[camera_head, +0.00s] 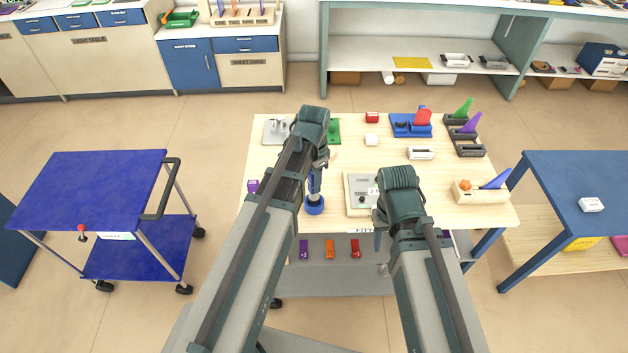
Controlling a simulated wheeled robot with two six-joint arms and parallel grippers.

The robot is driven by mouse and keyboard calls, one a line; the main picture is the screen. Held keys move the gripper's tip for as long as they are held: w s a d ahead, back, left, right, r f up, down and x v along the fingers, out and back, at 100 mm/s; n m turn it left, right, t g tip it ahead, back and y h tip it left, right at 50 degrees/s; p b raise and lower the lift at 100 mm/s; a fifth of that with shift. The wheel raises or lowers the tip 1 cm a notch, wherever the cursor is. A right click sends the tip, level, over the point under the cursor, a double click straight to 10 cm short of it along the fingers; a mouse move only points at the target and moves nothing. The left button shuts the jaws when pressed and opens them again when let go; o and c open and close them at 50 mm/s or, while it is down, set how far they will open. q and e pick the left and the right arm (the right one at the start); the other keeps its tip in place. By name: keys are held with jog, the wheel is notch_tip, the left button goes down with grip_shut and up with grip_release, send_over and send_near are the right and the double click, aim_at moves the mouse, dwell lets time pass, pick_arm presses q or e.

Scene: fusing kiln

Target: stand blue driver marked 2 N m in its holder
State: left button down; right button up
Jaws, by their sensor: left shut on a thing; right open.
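A blue driver (314,181) is upright below my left gripper (319,162), which is shut on its upper part, over the front left of the wooden table (278,214). A wide round blue piece (314,206) is at its lower end. I cannot tell whether this is part of the driver or a holder under it. Any marking on the driver is too small to read. A small white label (374,192), partly hidden and seeming to start with 2, shows by the beige fixture (352,204). My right gripper (378,238) is open near the front edge, mostly hidden by its arm.
A beige tray with an orange piece and a blue wedge (467,195) stands at right. A blue stand (405,129), dark racks with wedges (468,145) and a white tray (421,153) are behind. A blue cart (90,190) stands left, a blue table (575,175) right.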

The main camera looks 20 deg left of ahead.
pick_arm(q)
jog(key=shift+f+b, duration=2.05)
jog(key=c, duration=0.5)
grip_release()
jog(key=shift+r, duration=0.15)
notch_tip(320, 180, up, 14)
jog(key=p, duration=1.4)
jog(key=shift+f, duration=0.2)
jog(key=shift+s+f, duration=0.1)
jog(key=s+d+f+n+b, duration=0.1)
jog(key=s+d+f+b, duration=0.1)
jog(key=s+d, duration=0.1)
jog(key=s+d+f+n+b, duration=0.2)
jog(key=s+d, duration=0.2)
jog(key=s, duration=0.2)
jog(key=s+d+f+n+y+b, duration=0.1)
jog(key=s+d+f+n+b, duration=0.1)
jog(key=s, duration=0.3)
jog(key=shift+d+f+b, duration=0.3)
jog(key=shift+d+b, duration=0.2)
jog(key=shift+d, duration=0.25)
